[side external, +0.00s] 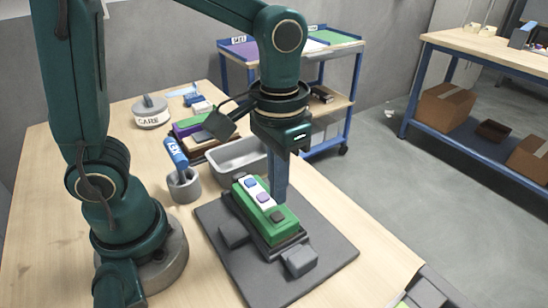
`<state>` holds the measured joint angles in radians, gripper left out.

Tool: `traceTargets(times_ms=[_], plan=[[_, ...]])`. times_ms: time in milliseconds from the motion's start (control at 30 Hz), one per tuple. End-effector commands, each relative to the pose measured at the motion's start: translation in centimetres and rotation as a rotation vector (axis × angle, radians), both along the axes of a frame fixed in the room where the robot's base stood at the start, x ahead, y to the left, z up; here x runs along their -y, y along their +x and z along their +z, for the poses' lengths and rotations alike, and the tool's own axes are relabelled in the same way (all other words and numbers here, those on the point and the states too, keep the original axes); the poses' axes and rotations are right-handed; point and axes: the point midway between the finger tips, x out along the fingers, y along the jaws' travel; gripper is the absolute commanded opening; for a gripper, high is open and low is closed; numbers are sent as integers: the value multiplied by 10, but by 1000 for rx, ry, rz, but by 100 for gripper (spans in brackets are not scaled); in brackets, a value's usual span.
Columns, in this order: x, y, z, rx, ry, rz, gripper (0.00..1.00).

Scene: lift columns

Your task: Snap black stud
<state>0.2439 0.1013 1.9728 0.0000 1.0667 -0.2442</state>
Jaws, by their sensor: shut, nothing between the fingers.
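A green block (263,226) with a white strip on top sits in a dark fixture on a grey mat (322,237). On its top are a blue stud (250,183), a purple stud (263,198) and a black stud (277,215) at the near end. My gripper (279,197) points straight down, shut and empty, with its fingertips low beside the right edge of the block, near the purple and black studs. I cannot tell whether the fingertips touch the block.
A grey tray (238,158) stands behind the mat. A grey cup (184,185) with a blue tool (176,152) is left of it. Grey clamp pieces (299,261) flank the block. A round CARE container (151,113) stands farther back.

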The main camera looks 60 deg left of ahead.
Motion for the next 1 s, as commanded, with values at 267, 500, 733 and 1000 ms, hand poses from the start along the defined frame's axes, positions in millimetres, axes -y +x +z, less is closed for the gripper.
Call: traceTargets(times_ms=[267,500,733,1000], plan=[[0,0,25,3,-1,0,0],[0,1,45,3,-1,0,0],[0,0,52,-1,0,0,0],[0,0,51,-1,0,0,0]])
